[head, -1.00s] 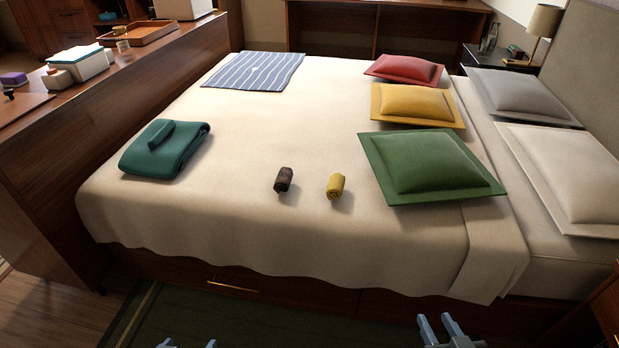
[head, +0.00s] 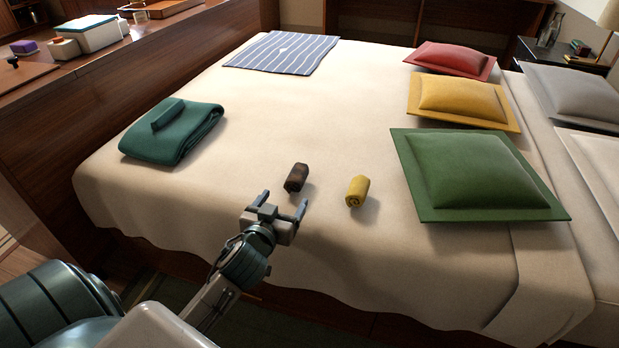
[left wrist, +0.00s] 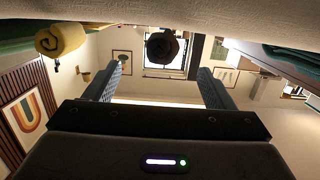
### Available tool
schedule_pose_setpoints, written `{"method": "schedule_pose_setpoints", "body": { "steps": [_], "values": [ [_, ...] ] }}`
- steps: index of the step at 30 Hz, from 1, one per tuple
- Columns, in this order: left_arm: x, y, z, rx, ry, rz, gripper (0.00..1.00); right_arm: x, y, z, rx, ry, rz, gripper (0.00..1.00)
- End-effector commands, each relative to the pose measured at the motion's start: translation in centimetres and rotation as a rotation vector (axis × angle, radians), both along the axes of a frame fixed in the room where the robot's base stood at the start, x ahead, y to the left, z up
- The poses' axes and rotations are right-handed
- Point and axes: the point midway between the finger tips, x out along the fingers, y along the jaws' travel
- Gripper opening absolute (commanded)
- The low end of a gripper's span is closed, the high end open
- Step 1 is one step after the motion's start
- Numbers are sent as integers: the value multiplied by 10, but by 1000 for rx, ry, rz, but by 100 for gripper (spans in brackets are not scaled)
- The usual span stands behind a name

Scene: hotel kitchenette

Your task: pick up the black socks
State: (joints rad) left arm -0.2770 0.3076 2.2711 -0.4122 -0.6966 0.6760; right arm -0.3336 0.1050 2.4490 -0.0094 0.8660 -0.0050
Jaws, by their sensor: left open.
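The black socks (head: 296,177) are a small dark brown-black roll lying on the bed's cream cover. My left gripper (head: 284,201) is open and empty, low over the bed on the near side of the roll, its fingers pointing towards it. In the left wrist view, which looks upside down, the dark roll (left wrist: 162,48) shows centred in the gap between the two fingers (left wrist: 164,64), apparently just beyond the tips. A yellow roll (head: 357,191) lies to the right of the dark one, clear of the gripper. My right gripper is out of view.
Green (head: 480,172), yellow (head: 460,102) and red (head: 450,60) cushions lie to the right. A folded teal cloth (head: 172,132) lies to the left, and a striped blue cloth (head: 283,52) at the back. The cover (head: 300,120) is bare around the rolls.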

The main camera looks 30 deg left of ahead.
Motion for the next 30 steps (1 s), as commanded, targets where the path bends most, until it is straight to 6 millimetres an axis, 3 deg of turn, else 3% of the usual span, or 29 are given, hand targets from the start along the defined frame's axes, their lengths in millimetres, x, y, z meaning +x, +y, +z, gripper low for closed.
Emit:
{"method": "schedule_pose_setpoints", "body": {
  "steps": [3,11,21,30],
  "values": [
    [19,5,-4,0,-1,1,77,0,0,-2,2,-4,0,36],
    [39,9,-8,0,0,0,77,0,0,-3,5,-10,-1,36],
    [81,18,-19,2,1,0,77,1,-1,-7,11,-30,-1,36],
    [84,19,-19,0,2,-1,75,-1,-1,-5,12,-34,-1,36]
  ]
}}
